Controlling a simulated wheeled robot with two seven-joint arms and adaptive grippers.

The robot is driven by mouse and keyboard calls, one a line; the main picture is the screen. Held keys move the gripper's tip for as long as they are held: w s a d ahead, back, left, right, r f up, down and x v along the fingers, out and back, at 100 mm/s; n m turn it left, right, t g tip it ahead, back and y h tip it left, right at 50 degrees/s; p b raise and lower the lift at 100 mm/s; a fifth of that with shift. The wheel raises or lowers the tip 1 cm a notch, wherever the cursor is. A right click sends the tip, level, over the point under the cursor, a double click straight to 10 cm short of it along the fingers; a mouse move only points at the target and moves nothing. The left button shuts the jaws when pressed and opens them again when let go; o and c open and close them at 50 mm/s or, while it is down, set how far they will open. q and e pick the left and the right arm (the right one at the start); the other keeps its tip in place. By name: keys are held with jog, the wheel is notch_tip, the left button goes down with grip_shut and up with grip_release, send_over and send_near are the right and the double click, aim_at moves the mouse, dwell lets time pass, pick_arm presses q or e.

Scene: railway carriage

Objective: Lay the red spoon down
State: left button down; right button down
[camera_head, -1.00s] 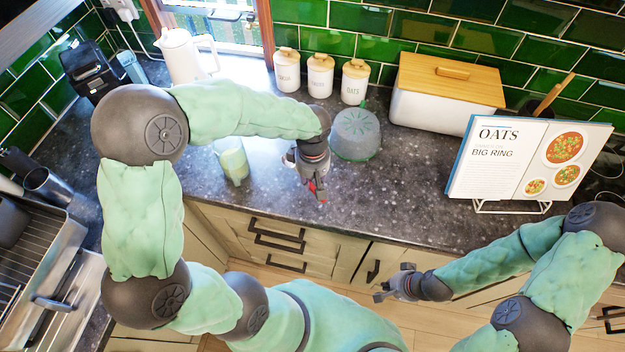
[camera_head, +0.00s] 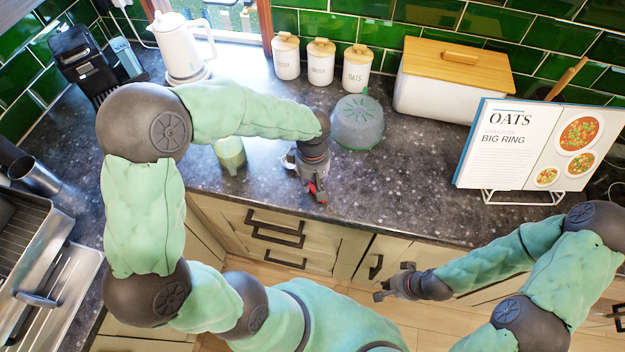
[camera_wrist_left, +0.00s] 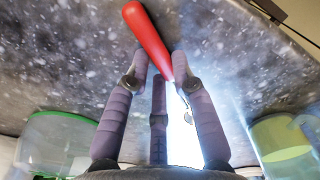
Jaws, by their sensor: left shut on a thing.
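The red spoon (camera_wrist_left: 148,38) is in the fingers of my left gripper (camera_wrist_left: 160,75) in the left wrist view, its red handle pointing up the picture over the dark speckled counter. A thin part of it shows below the fingertips; the rest is hidden. In the head view a bit of the red spoon (camera_head: 313,187) shows at the tip of my left gripper (camera_head: 316,192), close above the counter's front edge. I cannot tell if the spoon touches the counter (camera_head: 410,185). My right gripper (camera_head: 384,290) hangs in front of the lower cabinets, with nothing visible in it.
A clear bowl with a green rim (camera_head: 357,122) stands right of my left gripper. A pale green cup (camera_head: 230,155) stands left of it. Canisters (camera_head: 321,64), a bread box (camera_head: 452,85) and a cookbook (camera_head: 520,140) stand behind and right. The counter between gripper and cookbook is clear.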

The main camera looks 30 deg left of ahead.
pick_arm(q)
jog(key=c, duration=1)
grip_release()
jog(key=shift+o, duration=0.2)
notch_tip(320, 180, up, 12)
